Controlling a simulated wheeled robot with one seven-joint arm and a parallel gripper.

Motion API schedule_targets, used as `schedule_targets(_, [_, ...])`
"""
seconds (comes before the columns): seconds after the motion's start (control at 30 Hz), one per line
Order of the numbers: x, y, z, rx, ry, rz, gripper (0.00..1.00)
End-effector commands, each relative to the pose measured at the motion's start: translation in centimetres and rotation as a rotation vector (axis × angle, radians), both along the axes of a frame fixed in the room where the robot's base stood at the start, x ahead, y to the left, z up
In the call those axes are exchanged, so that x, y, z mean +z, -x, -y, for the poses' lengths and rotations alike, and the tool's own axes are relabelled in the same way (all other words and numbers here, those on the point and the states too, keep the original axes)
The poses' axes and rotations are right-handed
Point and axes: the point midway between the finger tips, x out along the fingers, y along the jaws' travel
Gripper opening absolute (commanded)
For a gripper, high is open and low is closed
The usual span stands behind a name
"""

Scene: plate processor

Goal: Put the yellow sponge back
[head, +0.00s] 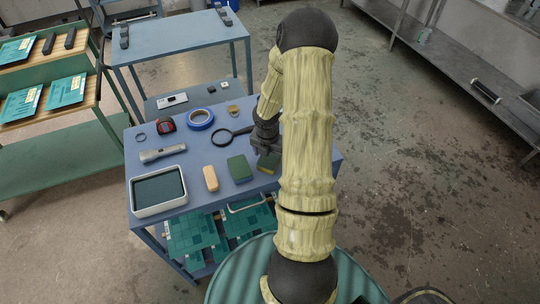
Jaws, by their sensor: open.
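A sponge (268,163) with a dark green top and a yellowish side lies near the right part of the blue table (194,208), directly by my gripper. A tan-orange block (210,178) and a dark green block (239,168) lie to its left. Which of these is the yellow sponge is not fully clear; the one by my gripper shows a yellow side. My gripper (266,151) is open just above and behind that sponge. My arm hides part of the gripper and the table's right side. I cannot tell whether the fingers touch the sponge.
A white-rimmed tray (158,211) stands at the table's front left. A flashlight (163,154), blue tape roll (200,119), red-black tape measure (167,124) and magnifier (222,136) lie behind. Green boards (190,236) fill the lower shelf. Another blue table (180,40) stands behind.

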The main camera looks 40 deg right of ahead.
Motion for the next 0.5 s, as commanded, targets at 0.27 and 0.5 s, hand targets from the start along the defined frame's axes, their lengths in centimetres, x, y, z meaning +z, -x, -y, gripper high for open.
schedule_targets(0.27, [5.5,0.3,-0.5,-0.003,0.001,0.002,0.8])
schedule_targets(0.5, [9.7,0.6,-0.9,-0.003,0.001,0.004,0.8])
